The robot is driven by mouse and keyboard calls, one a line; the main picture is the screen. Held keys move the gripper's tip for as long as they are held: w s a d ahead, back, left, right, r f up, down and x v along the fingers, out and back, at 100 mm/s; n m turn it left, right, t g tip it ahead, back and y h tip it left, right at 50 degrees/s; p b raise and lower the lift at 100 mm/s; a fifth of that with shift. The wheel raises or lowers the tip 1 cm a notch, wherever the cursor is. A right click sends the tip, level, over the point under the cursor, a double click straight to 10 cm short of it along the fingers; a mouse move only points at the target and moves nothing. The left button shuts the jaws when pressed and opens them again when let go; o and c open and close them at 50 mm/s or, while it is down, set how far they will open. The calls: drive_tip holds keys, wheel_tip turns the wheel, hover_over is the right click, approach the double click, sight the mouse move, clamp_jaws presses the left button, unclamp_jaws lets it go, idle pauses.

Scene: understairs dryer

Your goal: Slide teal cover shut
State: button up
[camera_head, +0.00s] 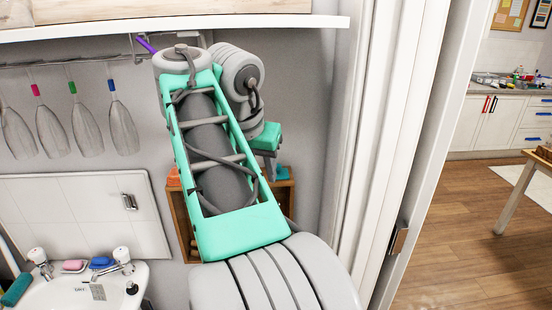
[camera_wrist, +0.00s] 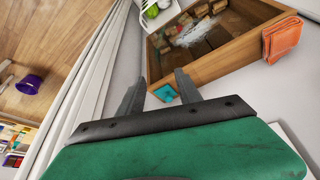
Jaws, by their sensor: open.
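A small teal piece (camera_wrist: 165,92) shows in the wrist view at the near corner of a wooden box (camera_wrist: 225,62). A teal piece (camera_head: 282,173) also shows in the head view at the right of the wooden box (camera_head: 183,225). I cannot tell whether this is the whole teal cover or how far shut it is. My gripper (camera_wrist: 160,77) is open, its two dark fingers apart with nothing held between them. The teal piece lies just beyond and between the fingers in that view; contact cannot be told. My arm hides much of the box in the head view.
Brown blocks (camera_wrist: 185,38) lie inside the box. A white door frame (camera_head: 395,140) stands at the right, with open floor beyond.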

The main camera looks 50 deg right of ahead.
drive_tip(key=w+d, duration=0.1)
drive_tip(key=d, duration=0.2)
drive_tip(key=w+d, duration=0.1)
drive_tip(key=d, duration=0.2)
drive_tip(key=w+d, duration=0.1)
drive_tip(key=d, duration=0.3)
drive_tip(key=shift+w, duration=0.2)
drive_tip(key=b+x, duration=0.3)
drive_tip(key=x, duration=0.2)
drive_tip(key=shift+b, duration=0.35)
drive_tip(key=shift+d+f, duration=0.1)
drive_tip(key=shift+d, duration=0.05)
clamp_jaws()
